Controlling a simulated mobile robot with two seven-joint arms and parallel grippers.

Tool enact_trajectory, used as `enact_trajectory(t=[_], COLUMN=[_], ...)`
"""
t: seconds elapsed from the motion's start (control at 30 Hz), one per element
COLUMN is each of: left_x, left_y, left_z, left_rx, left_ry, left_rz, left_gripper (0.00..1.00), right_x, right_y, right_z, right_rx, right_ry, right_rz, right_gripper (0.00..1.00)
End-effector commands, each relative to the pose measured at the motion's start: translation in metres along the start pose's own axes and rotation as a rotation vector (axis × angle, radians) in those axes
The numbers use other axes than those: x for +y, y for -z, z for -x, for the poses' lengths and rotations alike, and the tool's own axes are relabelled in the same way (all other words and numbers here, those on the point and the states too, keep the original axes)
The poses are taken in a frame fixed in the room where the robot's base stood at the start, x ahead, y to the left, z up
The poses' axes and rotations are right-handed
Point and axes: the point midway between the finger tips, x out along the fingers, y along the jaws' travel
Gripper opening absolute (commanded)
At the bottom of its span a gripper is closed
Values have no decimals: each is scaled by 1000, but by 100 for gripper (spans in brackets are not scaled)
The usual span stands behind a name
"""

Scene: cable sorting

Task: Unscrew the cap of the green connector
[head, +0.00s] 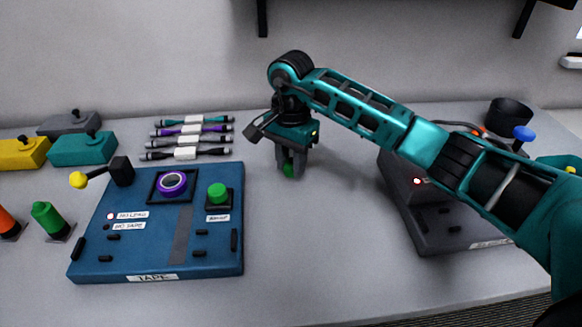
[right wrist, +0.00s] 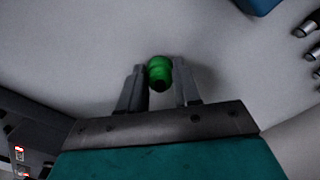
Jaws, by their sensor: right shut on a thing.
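My right gripper (head: 291,168) points down over the middle of the table, to the right of the blue tape board. It is shut on a small rounded green piece (head: 288,171). A green connector-like cylinder (head: 46,216) leans on a small grey base at the far left. My left gripper is not in view.
The blue tape board (head: 140,250) carries a purple ring (head: 172,183) and a green button (head: 217,192). Several cables (head: 190,134) lie behind it. A dark box (head: 445,225) stands at the right, under my right arm. The table between board and box is clear.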

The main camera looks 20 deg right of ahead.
Motion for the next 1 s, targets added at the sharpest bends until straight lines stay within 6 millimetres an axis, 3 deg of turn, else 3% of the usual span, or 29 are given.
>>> enact_trajectory(t=[0.1,0.47,0.5,0.77,1.0], left_x=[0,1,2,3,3], left_y=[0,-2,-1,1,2], left_z=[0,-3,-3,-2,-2], left_rx=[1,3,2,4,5], left_ry=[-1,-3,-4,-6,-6], left_rz=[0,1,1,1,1], left_gripper=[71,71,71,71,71], right_x=[0,0,0,0,0], right_y=[0,0,0,0,0], right_z=[-17,-22,-22,-21,-20], right_rx=[-2,1,1,0,0], right_ry=[-2,0,0,0,0], right_rz=[0,1,1,1,1], right_gripper=[0,0,33,58,58])
